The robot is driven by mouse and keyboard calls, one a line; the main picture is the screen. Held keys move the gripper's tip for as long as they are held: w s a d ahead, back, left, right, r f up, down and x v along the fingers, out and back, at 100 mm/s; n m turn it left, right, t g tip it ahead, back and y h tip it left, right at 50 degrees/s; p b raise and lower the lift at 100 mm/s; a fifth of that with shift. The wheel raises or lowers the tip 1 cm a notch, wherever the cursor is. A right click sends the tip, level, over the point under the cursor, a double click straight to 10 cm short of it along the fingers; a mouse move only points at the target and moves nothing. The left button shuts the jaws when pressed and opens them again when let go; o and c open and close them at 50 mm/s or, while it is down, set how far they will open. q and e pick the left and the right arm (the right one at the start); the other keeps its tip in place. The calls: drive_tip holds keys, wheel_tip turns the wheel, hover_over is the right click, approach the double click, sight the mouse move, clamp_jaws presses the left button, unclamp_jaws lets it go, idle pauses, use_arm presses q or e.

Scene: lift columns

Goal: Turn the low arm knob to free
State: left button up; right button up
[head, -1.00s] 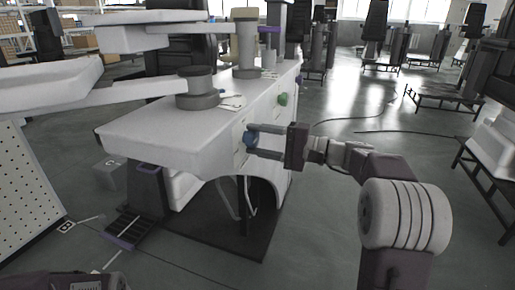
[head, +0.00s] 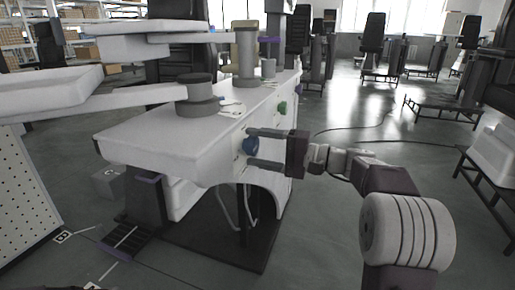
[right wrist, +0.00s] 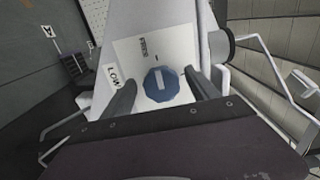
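The low arm knob (right wrist: 161,85) is blue and many-sided, with a pale pointer bar, on a white plate (right wrist: 150,50) beside a "LOW" label (right wrist: 112,78). The small print above the knob is too small to read surely. The knob also shows in the head view (head: 251,146) on the side of the white column body. My right gripper (head: 249,147) is open, with one finger on each side of the knob. In the right wrist view a gap shows between the knob and each finger. My left gripper is out of view.
A green knob (head: 282,108) sits farther along the same side. White arms (head: 110,97) reach left from the top of the white body (head: 150,140). A cable (head: 395,140) lies on the floor at right. Open floor (head: 335,210) lies below my right arm.

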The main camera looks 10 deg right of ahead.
drive_tip(key=p+v, duration=0.4)
drive_tip(key=v, duration=0.5)
